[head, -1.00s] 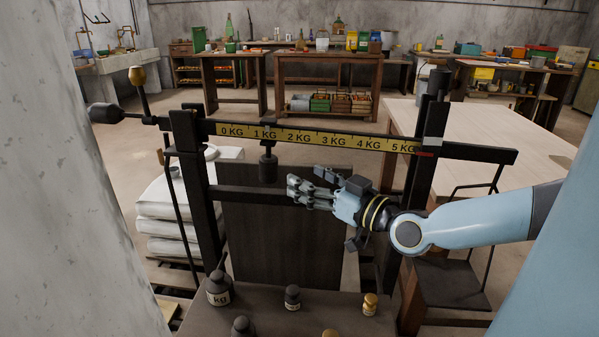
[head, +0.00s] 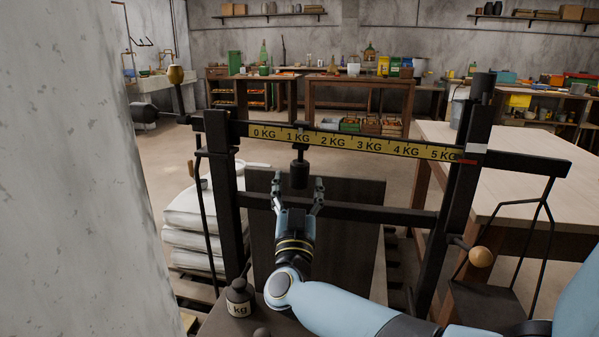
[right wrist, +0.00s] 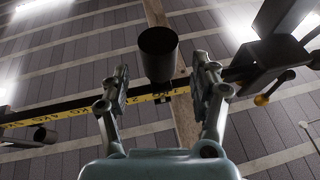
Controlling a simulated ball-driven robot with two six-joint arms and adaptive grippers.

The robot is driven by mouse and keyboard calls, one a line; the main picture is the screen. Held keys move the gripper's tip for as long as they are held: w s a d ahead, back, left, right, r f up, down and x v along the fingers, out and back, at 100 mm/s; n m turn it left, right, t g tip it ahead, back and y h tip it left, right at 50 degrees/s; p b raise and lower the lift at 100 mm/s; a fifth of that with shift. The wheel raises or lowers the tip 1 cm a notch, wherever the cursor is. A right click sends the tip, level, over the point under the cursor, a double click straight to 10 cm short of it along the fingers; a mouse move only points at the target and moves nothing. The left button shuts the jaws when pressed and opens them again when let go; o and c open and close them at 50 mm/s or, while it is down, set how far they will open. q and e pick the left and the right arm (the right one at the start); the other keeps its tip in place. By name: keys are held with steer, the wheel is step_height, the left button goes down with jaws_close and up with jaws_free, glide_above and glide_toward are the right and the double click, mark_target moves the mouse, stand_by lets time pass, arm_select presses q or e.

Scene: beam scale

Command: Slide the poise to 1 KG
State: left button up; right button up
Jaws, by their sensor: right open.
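The poise (head: 299,174) is a dark cylinder hanging from the yellow-faced beam (head: 352,143) on a short stem. The stem crosses the beam close to the 1 KG label; the exact mark is hard to read. My right gripper (head: 298,190) is open, its two fingers pointing away from me just below the poise. In the right wrist view the poise (right wrist: 158,54) shows beyond and between the spread fingertips of the right gripper (right wrist: 162,72), with gaps at both sides. I cannot see contact. My left gripper is not in view.
Dark uprights (head: 223,195) hold the beam, with a crossbar (head: 376,213) below it. A kg weight (head: 239,298) stands on the ledge in front. White sacks (head: 190,225) lie at the left, and a wooden table (head: 505,160) stands at the right.

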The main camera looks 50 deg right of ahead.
mark_target(299, 179)
steer(key=shift+x, duration=2.2)
jaws_close()
